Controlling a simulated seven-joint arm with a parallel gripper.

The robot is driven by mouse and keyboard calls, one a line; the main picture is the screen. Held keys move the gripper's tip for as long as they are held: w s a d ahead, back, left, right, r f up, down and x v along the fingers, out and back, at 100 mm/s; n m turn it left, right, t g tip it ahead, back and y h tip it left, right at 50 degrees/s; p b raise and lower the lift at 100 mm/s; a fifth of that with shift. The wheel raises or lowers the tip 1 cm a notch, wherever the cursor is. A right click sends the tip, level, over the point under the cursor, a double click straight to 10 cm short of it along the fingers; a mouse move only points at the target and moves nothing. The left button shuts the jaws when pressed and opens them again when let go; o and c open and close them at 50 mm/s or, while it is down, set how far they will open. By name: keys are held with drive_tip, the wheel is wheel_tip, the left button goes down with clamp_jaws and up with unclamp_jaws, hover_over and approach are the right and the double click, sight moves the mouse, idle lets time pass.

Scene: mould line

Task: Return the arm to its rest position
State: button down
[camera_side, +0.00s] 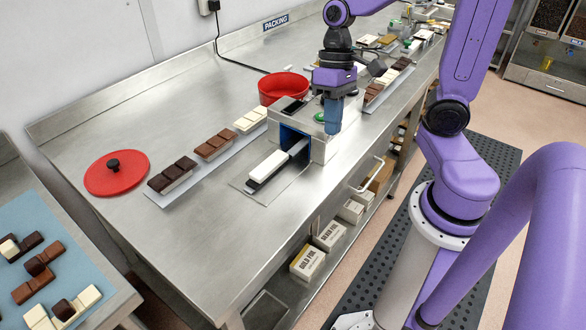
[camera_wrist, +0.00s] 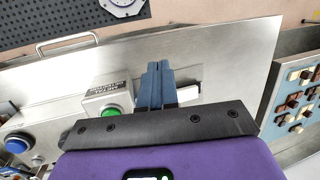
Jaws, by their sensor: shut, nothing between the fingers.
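My gripper (camera_side: 332,130) has blue fingers pointing down, close together with nothing between them. It is at the right end of a small steel machine (camera_side: 318,150) on the bench, beside a green button (camera_side: 319,117). I cannot tell whether the fingertips touch the machine. In the wrist view the shut fingers (camera_wrist: 159,68) are in the middle, with the green button (camera_wrist: 111,110) to their left. The machine has a blue-edged opening, and a white block (camera_side: 268,164) lies on a dark tongue in front of it. No rest position is marked.
On the steel bench (camera_side: 200,235) stand a red pot (camera_side: 283,88), a red lid (camera_side: 117,173) and a row of chocolate bars (camera_side: 214,145). A blue mat (camera_side: 40,250) with chocolate pieces lies at left. A handle (camera_side: 366,176) sticks out at the bench front.

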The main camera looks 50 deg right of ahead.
drive_tip(key=s+a+n+t+h, duration=0.2)
drive_tip(key=s+a+n, duration=0.2)
drive_tip(key=s+n, duration=0.7)
drive_tip(key=shift+a+f+n, duration=0.15)
drive_tip(key=shift+f+n, duration=0.15)
drive_tip(key=shift+n, duration=0.2)
idle(0.6)
